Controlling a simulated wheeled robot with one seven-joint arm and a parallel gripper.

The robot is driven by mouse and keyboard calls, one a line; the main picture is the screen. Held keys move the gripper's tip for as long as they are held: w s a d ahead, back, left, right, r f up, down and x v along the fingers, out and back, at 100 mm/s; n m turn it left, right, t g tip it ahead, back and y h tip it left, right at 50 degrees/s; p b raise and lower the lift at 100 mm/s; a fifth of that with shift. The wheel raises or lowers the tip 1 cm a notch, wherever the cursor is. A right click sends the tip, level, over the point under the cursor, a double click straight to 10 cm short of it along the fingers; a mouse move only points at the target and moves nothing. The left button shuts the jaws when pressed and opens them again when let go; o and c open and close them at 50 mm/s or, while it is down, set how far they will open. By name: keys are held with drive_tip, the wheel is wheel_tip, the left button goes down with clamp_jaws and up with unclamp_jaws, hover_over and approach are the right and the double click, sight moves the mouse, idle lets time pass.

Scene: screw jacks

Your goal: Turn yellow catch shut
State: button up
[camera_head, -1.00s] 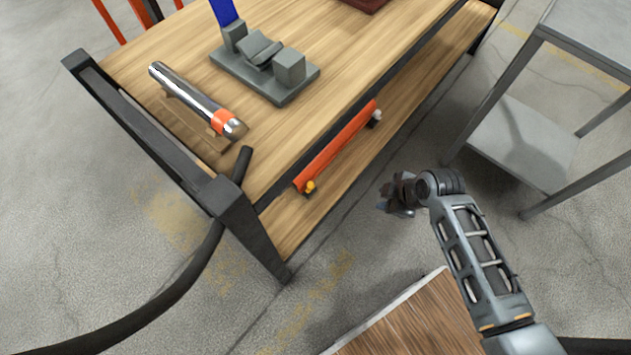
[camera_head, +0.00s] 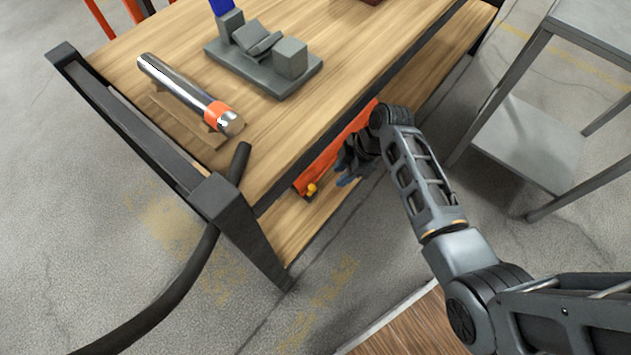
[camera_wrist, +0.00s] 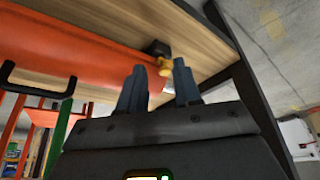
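The yellow catch (camera_head: 311,188) sits at the near end of the orange jack (camera_head: 318,172), on the lower shelf of the wooden bench. In the wrist view the yellow catch (camera_wrist: 164,66) shows beyond my fingertips, roughly between them, with a black block beside it. My gripper (camera_head: 350,168) is in front of the shelf, to the right of the catch in the head view. In the wrist view my gripper (camera_wrist: 161,80) has its two dark blue fingers apart with nothing held between them. The arm hides the jack's far end in the head view.
The bench top (camera_head: 290,125) overhangs the lower shelf (camera_head: 292,228). A black hose (camera_head: 200,262) hangs at the left corner. A grey metal stand (camera_head: 530,135) is at the right.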

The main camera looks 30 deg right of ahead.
hover_over(313, 187)
drive_tip(key=d, duration=0.2)
drive_tip(key=shift+s+b+x, duration=0.25)
drive_tip(key=shift+b+x, duration=0.25)
drive_tip(key=shift+x, duration=0.65)
drive_tip(key=shift+s+b+x, duration=0.25)
drive_tip(key=shift+b+x, duration=0.2)
drive_tip(key=shift+x, duration=0.75)
drive_tip(key=shift+d+f, duration=0.15)
drive_tip(key=shift+c, duration=0.4)
clamp_jaws()
